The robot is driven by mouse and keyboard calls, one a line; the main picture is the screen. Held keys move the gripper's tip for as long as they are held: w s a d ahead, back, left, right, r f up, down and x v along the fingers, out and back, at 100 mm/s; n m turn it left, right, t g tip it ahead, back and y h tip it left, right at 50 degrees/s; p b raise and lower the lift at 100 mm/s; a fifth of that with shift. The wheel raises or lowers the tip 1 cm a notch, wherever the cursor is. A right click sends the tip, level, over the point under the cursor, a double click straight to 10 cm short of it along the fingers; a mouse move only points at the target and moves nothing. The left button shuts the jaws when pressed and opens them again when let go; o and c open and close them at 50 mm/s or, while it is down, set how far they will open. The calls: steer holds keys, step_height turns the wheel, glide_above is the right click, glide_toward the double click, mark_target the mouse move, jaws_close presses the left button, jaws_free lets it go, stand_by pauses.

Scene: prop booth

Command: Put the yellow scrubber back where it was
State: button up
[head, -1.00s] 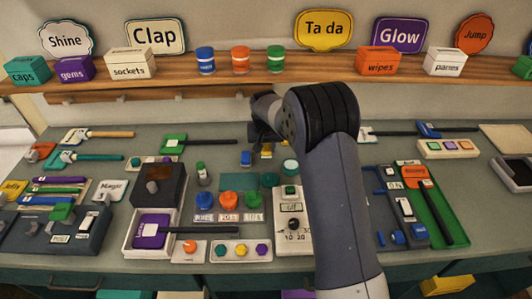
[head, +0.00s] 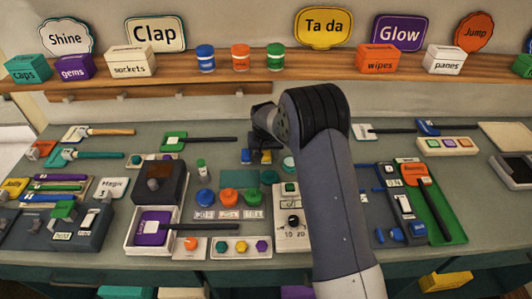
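A small yellow block (head: 266,157), probably the yellow scrubber, shows just below my gripper (head: 262,143) in the middle of the bench. My gripper points down over it and is dark. Its fingers are small and partly merged with the dark shapes around the block, so I cannot tell whether they hold it or are open around it. A small blue block (head: 246,156) is just left of the yellow one. My arm hides the bench to the right of the gripper.
A green-headed tool (head: 174,141) with a dark handle lies left of the gripper. A shelf (head: 180,82) with boxes and jars runs behind.

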steer(key=shift+r, duration=0.15)
steer(key=b+v, duration=0.2)
steer(key=v, duration=1)
